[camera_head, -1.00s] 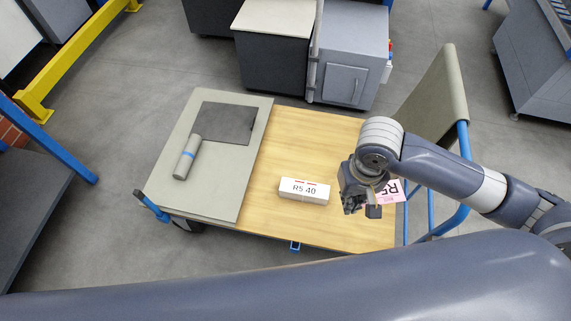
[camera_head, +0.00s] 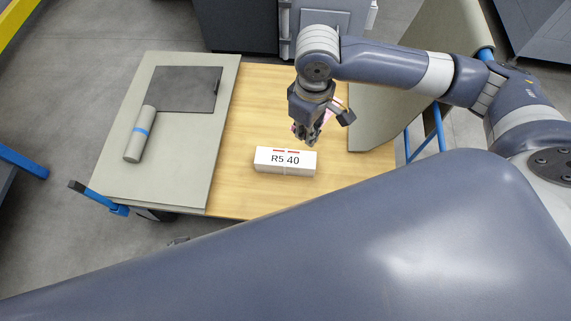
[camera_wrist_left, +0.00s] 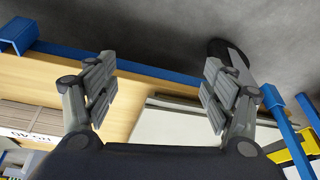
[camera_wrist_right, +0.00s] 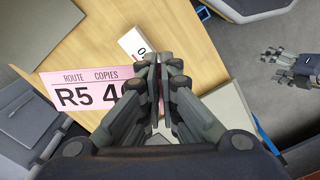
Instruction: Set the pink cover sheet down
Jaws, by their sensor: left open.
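The pink cover sheet (camera_wrist_right: 75,92), printed "ROUTE COPIES R5 4…", hangs from my right gripper (camera_wrist_right: 162,60) in the right wrist view. That gripper's fingers are shut on its edge. In the head view my right gripper (camera_head: 311,136) points down above the wooden platform, just behind the white bundle (camera_head: 285,168) labelled "R5 40". Only slivers of pink show there; the arm hides the rest. My left gripper (camera_wrist_left: 158,95) is open and empty in the left wrist view, above the cart's edge. It also shows at the right of the right wrist view (camera_wrist_right: 284,66).
The cart's bare wooden platform (camera_head: 235,190) lies around the bundle. At left a grey board (camera_head: 180,187) carries a dark sheet (camera_head: 190,90) and a grey roll with a blue band (camera_head: 139,138). A grey panel on blue tubing (camera_head: 385,110) stands at right.

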